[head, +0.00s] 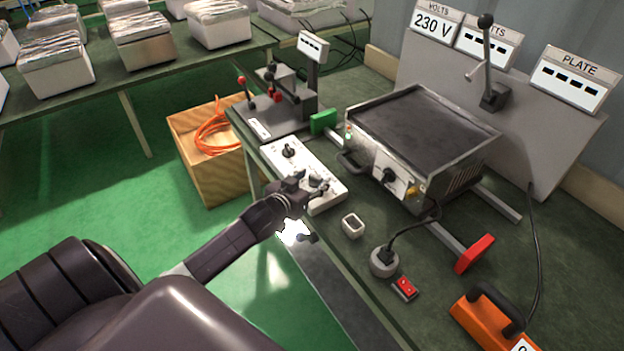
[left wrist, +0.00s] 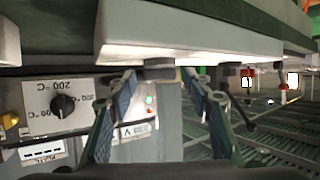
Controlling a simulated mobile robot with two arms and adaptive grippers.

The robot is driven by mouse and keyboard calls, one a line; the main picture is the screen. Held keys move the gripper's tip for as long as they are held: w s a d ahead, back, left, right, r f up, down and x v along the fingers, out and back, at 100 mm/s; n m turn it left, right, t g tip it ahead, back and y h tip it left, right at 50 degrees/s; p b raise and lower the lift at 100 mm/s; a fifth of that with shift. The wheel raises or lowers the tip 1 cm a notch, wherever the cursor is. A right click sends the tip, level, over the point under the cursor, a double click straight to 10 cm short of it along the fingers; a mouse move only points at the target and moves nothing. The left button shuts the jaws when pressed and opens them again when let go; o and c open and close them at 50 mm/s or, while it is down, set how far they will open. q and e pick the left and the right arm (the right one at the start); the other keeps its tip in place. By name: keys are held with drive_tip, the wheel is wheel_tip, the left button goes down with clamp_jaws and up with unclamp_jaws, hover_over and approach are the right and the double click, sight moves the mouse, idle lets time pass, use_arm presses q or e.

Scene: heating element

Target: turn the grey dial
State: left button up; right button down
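A white control box (head: 327,199) lies along the near edge of the green bench. The grey dial (head: 316,180) is on it, partly hidden by my left gripper (head: 320,188), with a dark knob (head: 289,150) farther back. In the left wrist view, which is upside down, the grey dial (left wrist: 158,70) sticks out from the white box (left wrist: 190,35). My left gripper (left wrist: 162,76) is open there, one finger on each side of the dial. Gaps seem to show on both sides; contact is not clear. My right gripper is not in view.
A heating plate (head: 425,125) with a front dial (head: 389,175) stands behind the box. A small square white cup (head: 353,225), a plug (head: 384,262) and a red switch (head: 405,288) lie to the right. A lever stand (head: 290,110) is at the back left.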

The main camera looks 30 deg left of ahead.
use_arm(q)
drive_tip(key=c, duration=1)
